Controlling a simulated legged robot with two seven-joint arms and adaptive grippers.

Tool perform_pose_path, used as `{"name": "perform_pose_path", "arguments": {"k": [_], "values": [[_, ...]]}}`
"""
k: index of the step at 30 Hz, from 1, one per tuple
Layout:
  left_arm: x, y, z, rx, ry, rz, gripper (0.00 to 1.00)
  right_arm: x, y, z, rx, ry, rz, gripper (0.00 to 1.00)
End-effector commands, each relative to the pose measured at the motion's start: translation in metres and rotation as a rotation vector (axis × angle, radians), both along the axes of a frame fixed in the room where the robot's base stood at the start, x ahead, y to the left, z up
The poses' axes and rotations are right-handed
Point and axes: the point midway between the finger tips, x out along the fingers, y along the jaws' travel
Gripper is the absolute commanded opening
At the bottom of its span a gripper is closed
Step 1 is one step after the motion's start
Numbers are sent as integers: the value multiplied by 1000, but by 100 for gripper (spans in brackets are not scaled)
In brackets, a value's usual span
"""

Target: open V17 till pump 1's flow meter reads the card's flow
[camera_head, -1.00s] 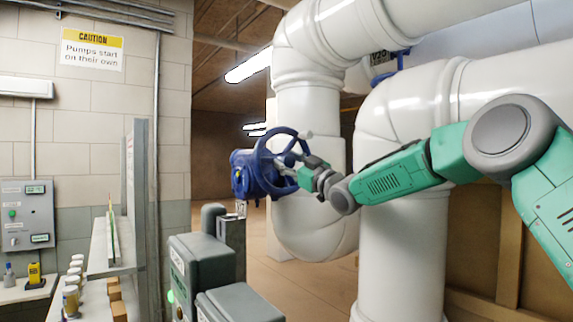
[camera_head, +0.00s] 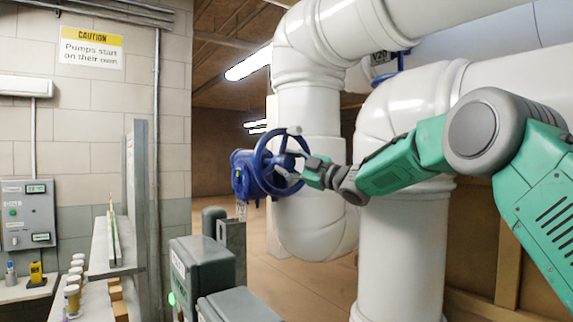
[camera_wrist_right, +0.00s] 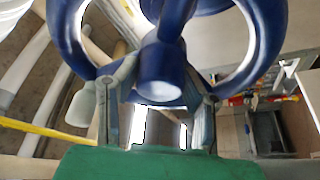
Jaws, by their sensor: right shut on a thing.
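A blue valve with a handwheel (camera_head: 262,160) stands in front of the white pipes, left of centre in the head view. Its number is not legible. My right gripper (camera_head: 292,168) reaches it from the right and is shut on the handwheel. In the right wrist view, my gripper's fingers (camera_wrist_right: 158,108) lie on either side of the blue wheel's middle (camera_wrist_right: 162,72). A grey wall box (camera_head: 28,215) at the far left has small lit displays, too small to read. I cannot make out the flow card or which display is pump 1's meter. My left gripper is not in view.
Large white pipes (camera_head: 405,250) stand close behind and below my right arm. Grey machine housings (camera_head: 205,265) stand below the valve. A shelf with several jars (camera_head: 75,280) is at the left. A caution sign (camera_head: 91,46) hangs on the wall.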

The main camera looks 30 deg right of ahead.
Motion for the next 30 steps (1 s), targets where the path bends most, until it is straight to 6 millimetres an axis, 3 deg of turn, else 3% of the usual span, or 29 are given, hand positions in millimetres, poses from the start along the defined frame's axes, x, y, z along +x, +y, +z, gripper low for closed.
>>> {"name": "perform_pose_path", "arguments": {"k": [8,9,10,11,22,30], "values": [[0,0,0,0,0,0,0,1,0,-7,-4,11,-1,0],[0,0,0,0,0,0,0,1,0,-7,-3,12,-1,43],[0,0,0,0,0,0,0,1,0,-7,-3,12,-1,54],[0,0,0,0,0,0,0,1,0,-7,-3,12,-1,56],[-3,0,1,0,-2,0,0,-4,-2,-3,-1,4,0,56],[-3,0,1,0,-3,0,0,-39,-21,-14,2,7,-1,56]]}}
